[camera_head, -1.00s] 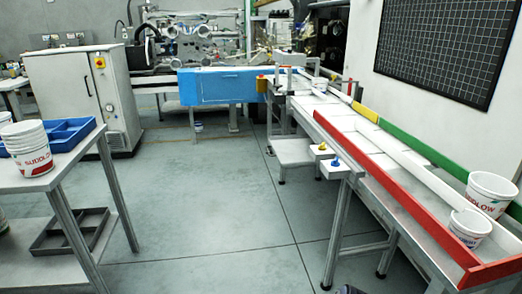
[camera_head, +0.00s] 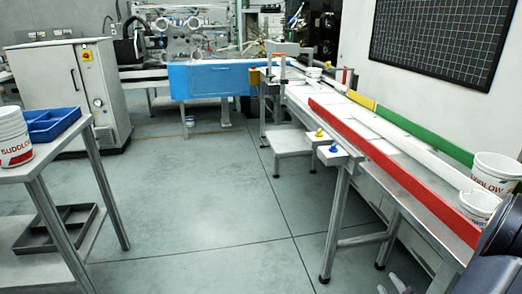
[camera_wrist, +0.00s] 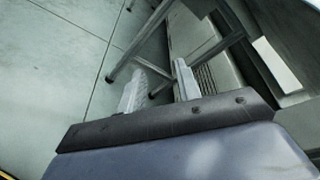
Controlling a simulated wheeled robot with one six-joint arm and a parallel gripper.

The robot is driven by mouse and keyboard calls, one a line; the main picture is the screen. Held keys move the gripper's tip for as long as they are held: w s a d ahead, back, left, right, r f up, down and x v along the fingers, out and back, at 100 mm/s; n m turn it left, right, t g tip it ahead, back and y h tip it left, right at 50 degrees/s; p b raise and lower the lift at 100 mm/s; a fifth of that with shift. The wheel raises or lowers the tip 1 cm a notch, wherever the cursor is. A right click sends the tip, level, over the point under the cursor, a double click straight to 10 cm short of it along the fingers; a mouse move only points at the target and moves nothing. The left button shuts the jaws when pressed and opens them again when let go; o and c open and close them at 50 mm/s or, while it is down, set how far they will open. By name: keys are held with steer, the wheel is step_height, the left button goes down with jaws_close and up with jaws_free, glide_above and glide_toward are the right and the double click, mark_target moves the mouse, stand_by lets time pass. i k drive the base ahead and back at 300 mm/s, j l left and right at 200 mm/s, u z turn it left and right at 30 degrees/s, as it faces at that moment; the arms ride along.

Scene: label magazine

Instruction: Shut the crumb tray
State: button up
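I cannot pick out a crumb tray for certain. A blue box (camera_head: 212,82) with a flat front panel and a thin slot or handle line near its top stands at the far end of the conveyor line; it looks closed, though it is small at this distance. My gripper (camera_wrist: 160,72) shows in the wrist view with two pale fingers apart and nothing between them, above the floor and some metal legs. In the head view, part of my arm is at the lower right, far from the blue box.
A conveyor with a red rail (camera_head: 395,170) runs along the right, with white tubs (camera_head: 495,172) at its near end. A table with a blue divided tray (camera_head: 52,122) is at left, a grey tray (camera_head: 55,232) on its lower shelf. Floor between is clear.

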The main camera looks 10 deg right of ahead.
mark_target(284, 141)
steer(key=i+j, duration=0.2)
steer(key=i, duration=0.3)
steer(key=i+j, duration=0.2)
steer(key=i, duration=0.3)
steer(key=i+j, duration=0.2)
steer(key=i, duration=0.25)
steer(key=i+j, duration=0.2)
steer(key=i, duration=0.3)
steer(key=i+j, duration=0.2)
steer(key=i, duration=0.3)
steer(key=i+j, duration=0.2)
steer(key=i, duration=0.3)
